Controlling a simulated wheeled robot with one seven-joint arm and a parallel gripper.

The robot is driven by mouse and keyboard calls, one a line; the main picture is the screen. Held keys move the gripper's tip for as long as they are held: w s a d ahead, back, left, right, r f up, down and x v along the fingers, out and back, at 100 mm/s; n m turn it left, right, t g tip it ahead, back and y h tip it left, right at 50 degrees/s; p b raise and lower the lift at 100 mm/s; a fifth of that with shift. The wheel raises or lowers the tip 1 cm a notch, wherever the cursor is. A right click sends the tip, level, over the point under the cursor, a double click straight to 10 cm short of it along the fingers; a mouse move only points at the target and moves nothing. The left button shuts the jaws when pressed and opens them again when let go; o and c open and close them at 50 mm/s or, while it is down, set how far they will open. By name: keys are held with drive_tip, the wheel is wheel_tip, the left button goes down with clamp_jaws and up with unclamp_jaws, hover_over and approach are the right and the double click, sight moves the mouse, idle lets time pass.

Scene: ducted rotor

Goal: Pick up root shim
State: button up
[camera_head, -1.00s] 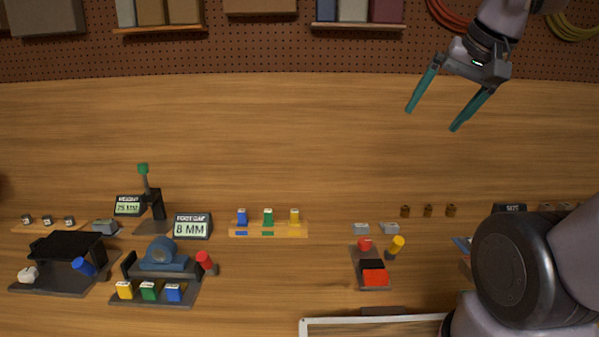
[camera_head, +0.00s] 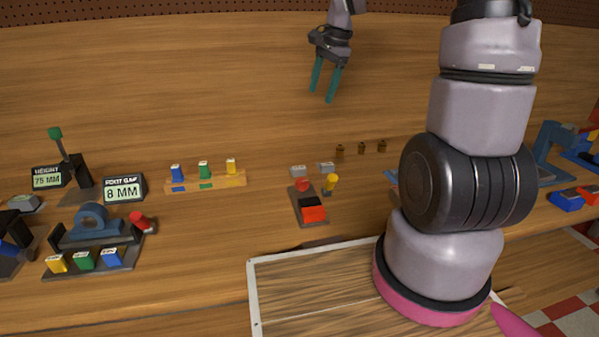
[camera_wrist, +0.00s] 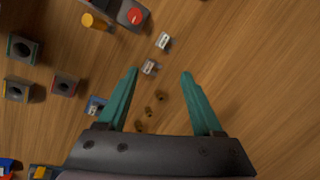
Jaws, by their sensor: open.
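No part is marked by name as the root shim, so I cannot tell which piece it is. Small labelled blocks in blue (camera_head: 177,174), green (camera_head: 204,171) and yellow (camera_head: 231,167) stand on a wooden rack (camera_head: 215,184) in the head view. More labelled blocks in yellow (camera_head: 56,263), green (camera_head: 84,260) and blue (camera_head: 111,257) sit along the front of a dark fixture at left. My gripper (camera_head: 321,95) is open and empty, in the air behind and right of the rack. In the wrist view, my gripper (camera_wrist: 160,72) points down toward the wooden table.
Two small grey blocks (camera_head: 298,170) (camera_head: 326,167), a red-and-black fixture (camera_head: 312,214) and a yellow-capped piece (camera_head: 331,182) stand mid-table. Small brown parts (camera_head: 361,147) lie behind them. Display signs (camera_head: 124,189) stand at left. The table behind the racks is clear.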

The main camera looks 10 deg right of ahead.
drive_tip(key=w+f+m+g+y, duration=0.1)
drive_tip(key=w+f+m, duration=0.25)
drive_tip(key=f, duration=0.55)
drive_tip(key=w+f+m+g, duration=0.15)
drive_tip(key=w+f, duration=0.25)
drive_tip(key=f, duration=0.4)
hover_over(299, 167)
drive_tip(key=d, duration=0.3)
drive_tip(key=x, duration=0.3)
drive_tip(key=d+x, duration=0.1)
drive_tip(key=x, duration=0.2)
drive_tip(key=shift+s+d+f, duration=0.1)
drive_tip(key=shift+s+d, duration=0.05)
drive_tip(key=shift+a+x, duration=0.25)
drive_tip(key=shift+x, duration=1.1)
drive_tip(key=shift+a+x, duration=0.25)
drive_tip(key=shift+x, duration=1.05)
clamp_jaws()
